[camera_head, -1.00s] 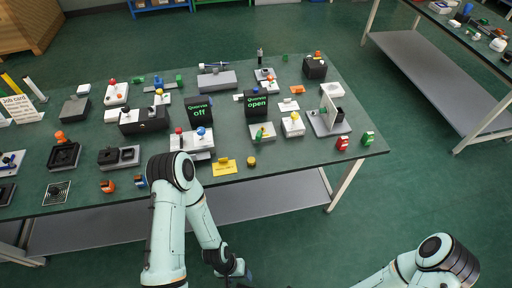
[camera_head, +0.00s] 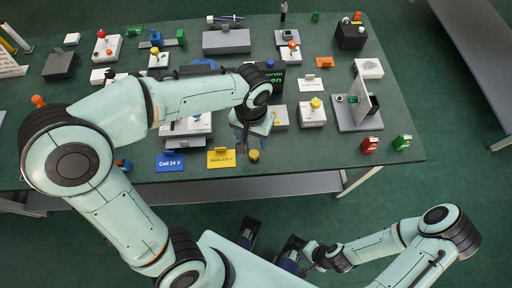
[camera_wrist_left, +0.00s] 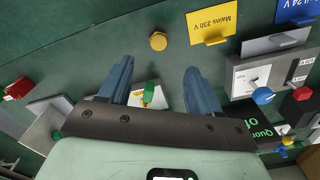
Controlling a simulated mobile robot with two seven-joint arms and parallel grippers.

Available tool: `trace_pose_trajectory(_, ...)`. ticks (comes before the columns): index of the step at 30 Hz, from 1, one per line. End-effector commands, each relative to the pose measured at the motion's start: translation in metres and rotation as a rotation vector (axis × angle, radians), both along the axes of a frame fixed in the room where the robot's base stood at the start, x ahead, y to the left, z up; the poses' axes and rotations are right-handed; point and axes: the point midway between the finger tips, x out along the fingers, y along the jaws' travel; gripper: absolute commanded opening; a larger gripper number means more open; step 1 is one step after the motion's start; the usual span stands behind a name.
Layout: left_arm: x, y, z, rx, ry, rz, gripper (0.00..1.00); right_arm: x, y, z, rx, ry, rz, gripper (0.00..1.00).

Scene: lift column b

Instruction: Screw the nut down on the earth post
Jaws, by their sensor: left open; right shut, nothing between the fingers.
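The nut is probably the small round brass-yellow piece (camera_head: 253,155) at the table's front edge; it also shows in the left wrist view (camera_wrist_left: 158,41), lying beyond my fingertips. The earth post seems to be the green-and-yellow post (camera_wrist_left: 148,95) on a pale plate, seen between my left fingers in the left wrist view. In the head view my left arm hides the post, and only part of its plate (camera_head: 281,117) shows. My left gripper (camera_head: 243,148) is open and empty, pointing down close to the nut. My right gripper (camera_head: 308,254) is shut and empty, away from the table's front.
A yellow "Mains 230 V" card (camera_head: 221,158) and a blue "Coil 24 V" card (camera_head: 170,162) stand left of the nut. Right are a white box with yellow knob (camera_head: 312,113), a grey bracket (camera_head: 358,108), and red (camera_head: 370,145) and green (camera_head: 402,142) pieces.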

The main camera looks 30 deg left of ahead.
Motion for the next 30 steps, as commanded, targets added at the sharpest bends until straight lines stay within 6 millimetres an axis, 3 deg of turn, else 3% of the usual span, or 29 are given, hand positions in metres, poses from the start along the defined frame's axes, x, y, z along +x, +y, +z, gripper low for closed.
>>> trace_pose_trajectory(3,-0.001,0.0,-0.028,0.001,0.007,-0.001,0.63,-0.002,0.0,-0.006,0.0,0.004,-0.001,0.0)
trace_pose_trajectory(9,0.0,0.0,-0.059,0.001,0.005,-0.002,0.63,-0.003,0.0,-0.011,0.0,0.004,-0.001,0.0)
trace_pose_trajectory(16,0.002,0.0,-0.075,0.0,0.004,-0.002,0.63,-0.003,0.0,-0.013,-0.001,0.002,0.0,0.0)
trace_pose_trajectory(24,0.007,0.0,-0.113,0.0,0.005,-0.002,0.63,-0.001,0.0,-0.018,-0.002,-0.007,-0.002,0.0)
trace_pose_trajectory(30,0.008,0.0,-0.118,-0.001,0.002,-0.001,0.63,0.0,0.0,-0.018,-0.001,-0.009,-0.003,0.0)
